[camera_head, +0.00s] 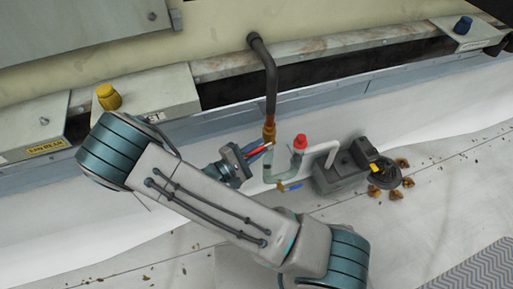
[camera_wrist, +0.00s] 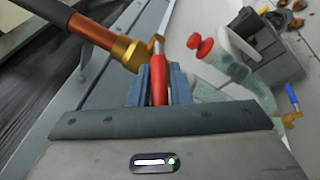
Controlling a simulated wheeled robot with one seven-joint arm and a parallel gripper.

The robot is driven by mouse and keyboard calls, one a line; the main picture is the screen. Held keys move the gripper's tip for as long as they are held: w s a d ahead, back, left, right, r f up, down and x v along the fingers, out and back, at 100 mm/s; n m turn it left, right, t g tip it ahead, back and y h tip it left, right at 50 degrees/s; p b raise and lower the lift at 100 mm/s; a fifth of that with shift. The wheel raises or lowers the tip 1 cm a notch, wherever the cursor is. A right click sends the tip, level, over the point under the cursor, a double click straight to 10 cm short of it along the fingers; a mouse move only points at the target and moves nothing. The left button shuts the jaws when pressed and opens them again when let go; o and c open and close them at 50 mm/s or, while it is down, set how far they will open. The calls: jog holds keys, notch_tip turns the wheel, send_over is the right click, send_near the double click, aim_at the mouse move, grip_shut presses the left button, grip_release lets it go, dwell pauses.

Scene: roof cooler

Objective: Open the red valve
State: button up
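The red valve's lever (camera_wrist: 158,82) lies lengthwise between the fingers of my gripper (camera_wrist: 159,75) in the wrist view. The blue-grey fingers flank it closely on both sides and appear shut on it. The lever meets a brass valve body (camera_wrist: 130,52) on a copper-brown pipe. In the head view the red lever (camera_head: 259,153) reaches from my gripper (camera_head: 252,150) towards the brass body (camera_head: 269,131) at the lower end of the dark pipe (camera_head: 269,90). Any contact surfaces are too small to see clearly.
A pale pipe fitting with a red cap (camera_head: 300,142) stands just right of the valve. A blue-handled valve (camera_head: 289,186) is below it. A grey pump-like unit (camera_head: 340,173) and brown leaves (camera_head: 396,195) lie further right. The cooler's metal ledge (camera_head: 330,42) runs behind.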

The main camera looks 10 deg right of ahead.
jog(key=shift+o, duration=1.2)
jog(key=p+v, duration=0.3)
jog(key=v, duration=1)
jog(key=shift+s+a, duration=0.2)
jog(key=shift+a, duration=0.15)
jog(key=shift+c, duration=0.3)
